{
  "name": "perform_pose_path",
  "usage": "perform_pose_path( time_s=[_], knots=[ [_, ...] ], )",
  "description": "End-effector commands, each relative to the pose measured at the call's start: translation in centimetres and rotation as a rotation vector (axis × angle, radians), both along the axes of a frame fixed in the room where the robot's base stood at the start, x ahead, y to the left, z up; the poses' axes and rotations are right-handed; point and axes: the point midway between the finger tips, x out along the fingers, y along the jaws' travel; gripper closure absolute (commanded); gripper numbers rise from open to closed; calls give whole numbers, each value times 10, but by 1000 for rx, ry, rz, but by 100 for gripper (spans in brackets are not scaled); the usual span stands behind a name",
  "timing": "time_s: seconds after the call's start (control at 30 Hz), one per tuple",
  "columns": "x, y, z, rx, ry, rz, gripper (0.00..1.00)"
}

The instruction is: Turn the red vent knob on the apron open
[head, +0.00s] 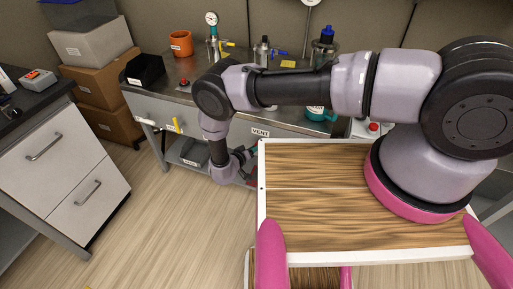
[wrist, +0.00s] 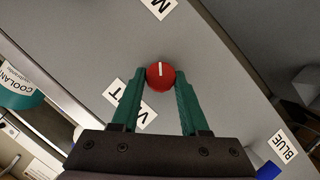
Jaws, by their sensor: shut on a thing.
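The red vent knob (wrist: 160,72) is round, with a white pointer line that points to the top of the wrist view, away from my gripper's palm. It sits on the grey apron (wrist: 215,70). My gripper (wrist: 162,84) has its two green fingers on either side of the knob, shut on it. A white VENT label (wrist: 130,103) lies beside the knob, partly covered by the left finger. In the head view, the VENT label (head: 260,132) shows on the bench front; the knob is hidden there.
On the bench are an orange pot (head: 181,44) and a black bin (head: 145,70). Open floor (head: 150,230) lies in front.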

Motion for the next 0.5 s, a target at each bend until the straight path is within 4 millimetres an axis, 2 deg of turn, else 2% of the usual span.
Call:
perform_pose_path(
  time_s=[0.5],
  knots=[
    [0, 3, -4, -428, 157, 1, 100]
  ],
)
